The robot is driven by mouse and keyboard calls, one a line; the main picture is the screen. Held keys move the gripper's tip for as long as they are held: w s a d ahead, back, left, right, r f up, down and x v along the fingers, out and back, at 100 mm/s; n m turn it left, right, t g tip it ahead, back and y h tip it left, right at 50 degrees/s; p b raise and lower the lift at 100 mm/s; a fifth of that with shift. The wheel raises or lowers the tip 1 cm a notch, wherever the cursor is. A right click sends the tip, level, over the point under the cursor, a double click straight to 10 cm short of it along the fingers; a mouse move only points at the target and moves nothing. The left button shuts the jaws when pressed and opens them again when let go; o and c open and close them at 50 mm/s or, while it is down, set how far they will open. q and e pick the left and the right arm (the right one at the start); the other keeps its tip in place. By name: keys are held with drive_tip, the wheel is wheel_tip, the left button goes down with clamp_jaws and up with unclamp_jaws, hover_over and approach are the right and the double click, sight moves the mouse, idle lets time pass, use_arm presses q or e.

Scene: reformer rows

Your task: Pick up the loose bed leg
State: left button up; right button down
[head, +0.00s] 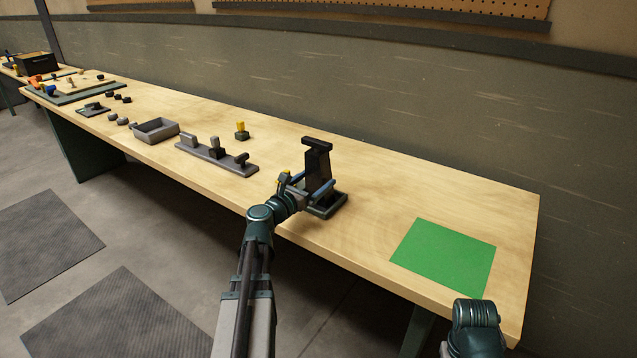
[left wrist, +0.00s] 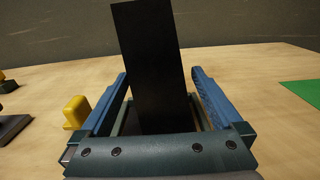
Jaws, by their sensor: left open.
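A dark upright piece with a crossbar top (head: 318,162), which I take for the loose bed leg, stands in a small grey tray (head: 340,203) near the table's front edge. In the left wrist view its broad black face (left wrist: 148,60) rises between my blue fingers, leaning slightly. My left gripper (head: 312,184) is open, with one finger on each side of the piece. The lower part of the piece is partly hidden by the gripper. My right arm shows at the lower right; its gripper is out of view.
A grey rack with pegs (head: 216,156) and a yellow-topped green block (head: 241,131) lie left of the gripper. A grey open box (head: 155,130) is farther left. A green mat (head: 444,255) lies bare at right. A wall runs behind the table (head: 400,190).

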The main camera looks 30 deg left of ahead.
use_arm(q)
drive_tip(key=w, duration=0.5)
drive_tip(key=shift+w+d+r, duration=0.1)
drive_tip(key=shift+w, duration=0.05)
clamp_jaws()
idle(0.4)
